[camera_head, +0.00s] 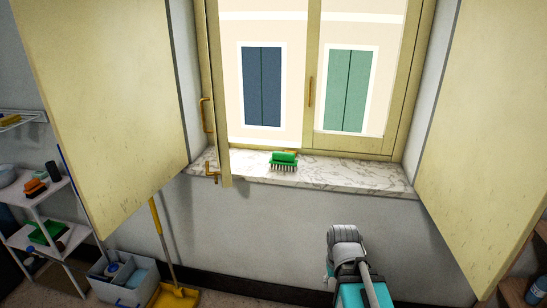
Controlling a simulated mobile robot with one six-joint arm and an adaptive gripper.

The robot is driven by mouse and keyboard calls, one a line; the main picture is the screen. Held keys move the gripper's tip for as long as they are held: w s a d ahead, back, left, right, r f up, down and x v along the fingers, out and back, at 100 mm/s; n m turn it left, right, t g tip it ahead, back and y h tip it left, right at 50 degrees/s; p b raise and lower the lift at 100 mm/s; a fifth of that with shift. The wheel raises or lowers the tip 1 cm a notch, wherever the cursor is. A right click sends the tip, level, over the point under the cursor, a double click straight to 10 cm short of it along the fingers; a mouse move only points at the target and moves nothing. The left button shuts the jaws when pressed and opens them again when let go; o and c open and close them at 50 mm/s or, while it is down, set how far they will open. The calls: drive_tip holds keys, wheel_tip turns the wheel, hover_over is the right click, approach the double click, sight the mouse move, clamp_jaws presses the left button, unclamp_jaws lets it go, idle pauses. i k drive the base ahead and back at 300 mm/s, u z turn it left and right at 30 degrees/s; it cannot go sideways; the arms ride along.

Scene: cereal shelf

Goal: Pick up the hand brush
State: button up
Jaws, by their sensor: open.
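A green hand brush (284,158) sits on the marble window sill (345,174), near the middle of the window. My arm rises at the bottom of the view, right of centre, in front of the wall and below the sill. My gripper cannot be made out in this view. The arm is apart from the brush.
Open yellow shutters (100,100) flank the window left and right (490,140). An opened window frame (218,110) stands over the sill's left part. Lower left are a white shelf (60,242), a grey bucket (125,285) and a yellow dustpan (175,297). The sill right of the brush is clear.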

sight(285, 161)
drive_tip(key=u, duration=0.1)
drive_tip(key=i, duration=0.95)
drive_tip(key=u, duration=0.15)
